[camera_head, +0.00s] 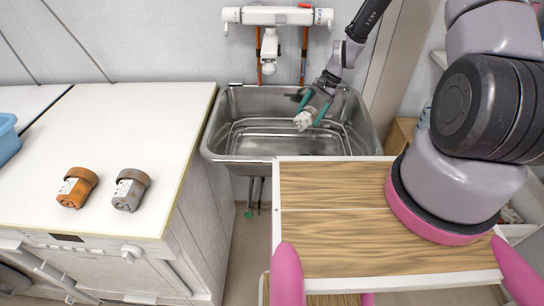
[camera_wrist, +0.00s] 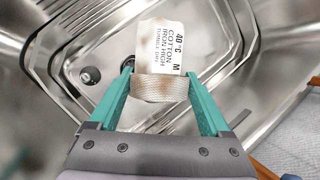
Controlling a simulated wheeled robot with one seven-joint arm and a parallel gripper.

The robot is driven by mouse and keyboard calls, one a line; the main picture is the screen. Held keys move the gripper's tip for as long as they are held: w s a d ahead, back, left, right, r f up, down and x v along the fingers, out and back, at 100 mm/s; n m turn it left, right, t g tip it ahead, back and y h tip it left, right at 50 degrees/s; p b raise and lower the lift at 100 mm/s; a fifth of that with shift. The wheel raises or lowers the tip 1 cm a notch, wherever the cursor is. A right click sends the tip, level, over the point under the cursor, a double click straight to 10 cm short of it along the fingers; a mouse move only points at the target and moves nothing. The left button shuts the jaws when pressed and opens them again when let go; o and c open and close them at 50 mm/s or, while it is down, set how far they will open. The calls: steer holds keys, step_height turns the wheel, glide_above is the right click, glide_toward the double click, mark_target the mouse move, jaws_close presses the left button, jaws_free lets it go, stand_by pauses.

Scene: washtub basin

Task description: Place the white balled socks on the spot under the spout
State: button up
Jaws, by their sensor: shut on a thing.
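The white balled socks (camera_head: 304,119) are held over the metal washtub basin (camera_head: 222,140). In the wrist view the socks (camera_wrist: 160,92) show a white care label with black print. My gripper (camera_head: 318,108) is shut on them, with a teal finger on each side. The white tap with its spout (camera_head: 269,50) is on the wall behind the basin. The socks are to the right of the spout and nearer the camera. I cannot tell exactly how high they are above the basin floor. A dark round drain (camera_wrist: 91,75) shows left of the socks in the wrist view.
A blue tub (camera_head: 8,138) is at the far left. Orange-marked pipes hang below the tap. The basin floor looks otherwise clear.

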steer(key=s+a+f+m+t, duration=0.4)
steer(key=a+f+m, duration=0.3)
steer(key=a+m, duration=0.4)
steer(key=shift+n, duration=0.6)
steer(key=f, duration=0.6)
steer(key=a+f, duration=0.1)
steer(key=f, duration=0.2)
steer(key=shift+f, duration=0.25)
steer(key=o, duration=1.3)
steer(key=shift+f, duration=0.1)
steer(key=v, duration=1.2)
steer(key=shift+s+a, duration=0.1)
steer(key=shift+s, duration=0.05)
